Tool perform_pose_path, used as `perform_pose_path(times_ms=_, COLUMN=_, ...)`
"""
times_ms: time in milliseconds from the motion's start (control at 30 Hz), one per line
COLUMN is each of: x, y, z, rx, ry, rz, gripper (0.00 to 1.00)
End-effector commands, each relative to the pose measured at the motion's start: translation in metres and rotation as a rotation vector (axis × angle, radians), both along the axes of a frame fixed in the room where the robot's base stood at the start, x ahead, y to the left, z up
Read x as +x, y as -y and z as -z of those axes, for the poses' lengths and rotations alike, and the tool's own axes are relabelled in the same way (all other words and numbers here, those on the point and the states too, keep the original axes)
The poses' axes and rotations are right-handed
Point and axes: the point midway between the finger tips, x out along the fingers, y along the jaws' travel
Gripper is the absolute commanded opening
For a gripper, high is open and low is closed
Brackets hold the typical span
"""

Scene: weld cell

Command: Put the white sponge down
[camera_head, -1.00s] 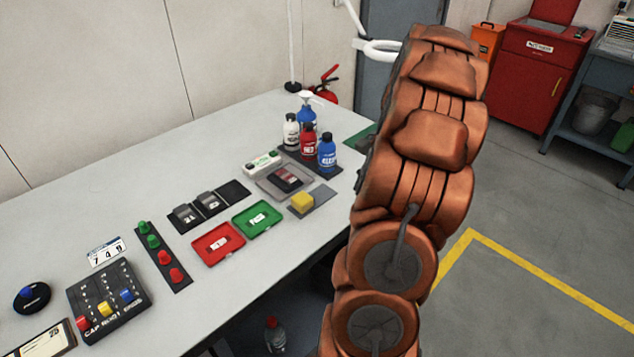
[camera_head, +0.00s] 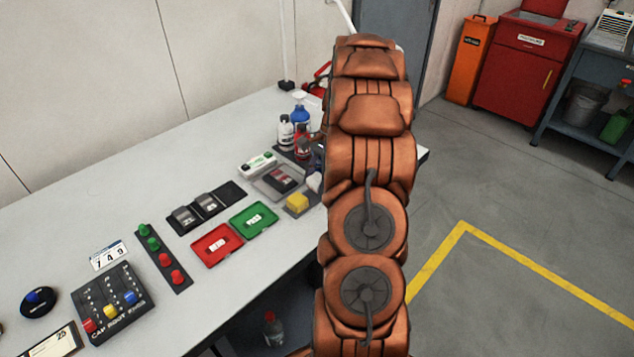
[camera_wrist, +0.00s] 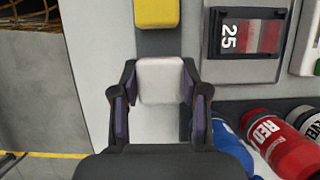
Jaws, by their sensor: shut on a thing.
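The white sponge (camera_wrist: 160,80) is between the two fingers of my gripper (camera_wrist: 160,95) in the wrist view. My gripper is shut on it, with a finger on each side. The sponge is above or at the light table top; I cannot tell whether it touches. The yellow sponge-like block (camera_wrist: 156,12) lies just ahead of it on a dark grey mat (camera_wrist: 155,45). In the head view my arm hides most of the gripper. The yellow block (camera_head: 297,201) shows just left of my arm.
A grey tray (camera_wrist: 245,70) with a dark device marked 25 lies right of the sponge. Red (camera_wrist: 275,130) and blue (camera_wrist: 232,135) bottles stand close to the right finger. Red (camera_head: 216,258) and green (camera_head: 268,232) trays lie on the table (camera_head: 110,210). Its far-left surface is clear.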

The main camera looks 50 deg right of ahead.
Motion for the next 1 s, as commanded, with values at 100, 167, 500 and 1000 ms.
perform_pose_path(times_ms=100, x=-0.002, y=-0.001, z=0.013, rx=0.005, ry=-0.005, rz=-0.001, gripper=0.12)
perform_pose_path(times_ms=167, x=-0.001, y=-0.001, z=0.018, rx=0.003, ry=-0.004, rz=-0.002, gripper=0.12)
perform_pose_path(times_ms=500, x=-0.001, y=0.0, z=0.022, rx=0.002, ry=-0.002, rz=-0.001, gripper=0.12)
perform_pose_path(times_ms=1000, x=-0.001, y=0.0, z=0.023, rx=0.002, ry=-0.002, rz=-0.001, gripper=0.69)
